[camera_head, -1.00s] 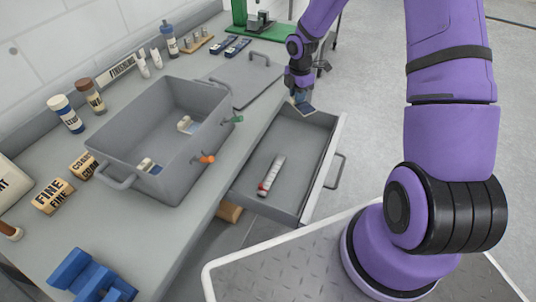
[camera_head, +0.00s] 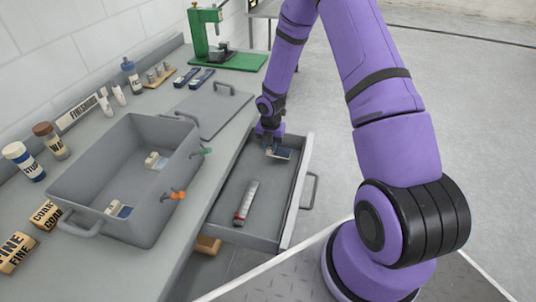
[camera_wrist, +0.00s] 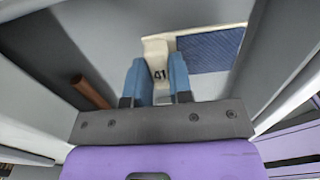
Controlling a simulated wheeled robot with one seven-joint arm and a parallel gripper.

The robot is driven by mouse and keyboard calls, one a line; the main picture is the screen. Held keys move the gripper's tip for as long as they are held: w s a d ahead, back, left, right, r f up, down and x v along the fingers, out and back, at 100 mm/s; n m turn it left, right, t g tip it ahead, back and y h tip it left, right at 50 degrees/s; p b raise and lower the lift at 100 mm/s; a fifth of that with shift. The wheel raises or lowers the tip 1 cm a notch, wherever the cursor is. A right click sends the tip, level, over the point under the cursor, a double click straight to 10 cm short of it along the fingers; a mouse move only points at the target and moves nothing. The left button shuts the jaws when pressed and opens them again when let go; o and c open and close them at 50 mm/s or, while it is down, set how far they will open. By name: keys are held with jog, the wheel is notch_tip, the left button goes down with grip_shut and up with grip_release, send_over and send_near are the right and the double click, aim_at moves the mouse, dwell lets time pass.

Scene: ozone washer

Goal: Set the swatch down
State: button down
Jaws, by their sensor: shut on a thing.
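The swatch (camera_head: 282,153) is a blue square with a cream tab marked 41. It is inside the open drawer (camera_head: 298,190), near the far end. In the wrist view the blue cloth of the swatch (camera_wrist: 212,50) lies right of its tab. My gripper (camera_head: 271,144) is low at the drawer's far end. Its two blue fingers (camera_wrist: 158,72) are shut on the cream tab. I cannot tell whether the swatch touches the drawer floor.
A grey-white tube with a red end (camera_head: 246,203) lies in the drawer. The grey tub (camera_head: 110,165) on the bench holds two more small swatches (camera_head: 155,161). Its lid (camera_head: 215,108) lies behind it. Orange and green valves (camera_head: 174,195) stick out towards the drawer. The drawer's middle is mostly clear.

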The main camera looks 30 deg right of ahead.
aim_at(270, 152)
jog(key=shift+f, duration=1.9)
jog(key=shift+f, duration=0.1)
jog(key=c, duration=1)
grip_release()
